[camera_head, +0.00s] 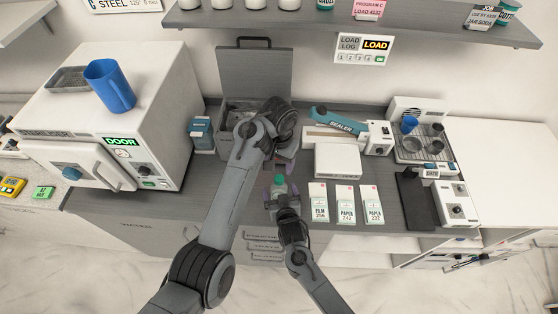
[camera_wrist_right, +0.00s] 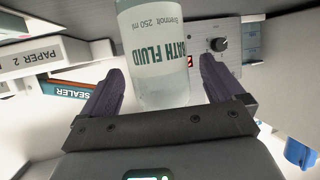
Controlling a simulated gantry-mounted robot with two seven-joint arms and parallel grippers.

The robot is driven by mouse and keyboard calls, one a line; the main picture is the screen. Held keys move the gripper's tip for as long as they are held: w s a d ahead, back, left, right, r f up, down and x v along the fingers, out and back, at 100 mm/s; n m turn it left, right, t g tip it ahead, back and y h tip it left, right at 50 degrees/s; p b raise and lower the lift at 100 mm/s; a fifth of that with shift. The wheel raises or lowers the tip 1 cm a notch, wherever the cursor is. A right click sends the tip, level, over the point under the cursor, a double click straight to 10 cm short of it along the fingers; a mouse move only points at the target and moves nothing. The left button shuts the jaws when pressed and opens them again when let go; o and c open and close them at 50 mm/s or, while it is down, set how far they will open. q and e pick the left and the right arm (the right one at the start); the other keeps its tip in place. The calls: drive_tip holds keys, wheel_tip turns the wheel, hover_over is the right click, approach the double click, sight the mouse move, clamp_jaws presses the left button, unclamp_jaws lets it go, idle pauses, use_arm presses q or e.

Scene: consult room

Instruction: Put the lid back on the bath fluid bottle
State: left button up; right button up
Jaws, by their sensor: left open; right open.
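The bath fluid bottle (camera_wrist_right: 157,50) shows upside down in the right wrist view, pale and translucent with dark green lettering. It stands between the purple fingers of my right gripper (camera_wrist_right: 158,88), which is open with a gap on each side. In the head view the bottle (camera_head: 279,181) shows as a small green patch between the fingers of my right gripper (camera_head: 280,190). I cannot tell whether this green is the lid or the bottle. My left gripper (camera_head: 281,163) is open just above and behind it, largely covered by its own arm. I see no separate lid.
An open grey bin (camera_head: 240,103) stands behind my left arm. The white steriliser (camera_head: 120,110) with a blue jug (camera_head: 112,88) is at left. A shelf (camera_head: 350,25) hangs above.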

use_arm(q)
drive_tip(key=shift+r, duration=0.2)
use_arm(e)
drive_tip(key=v, duration=1)
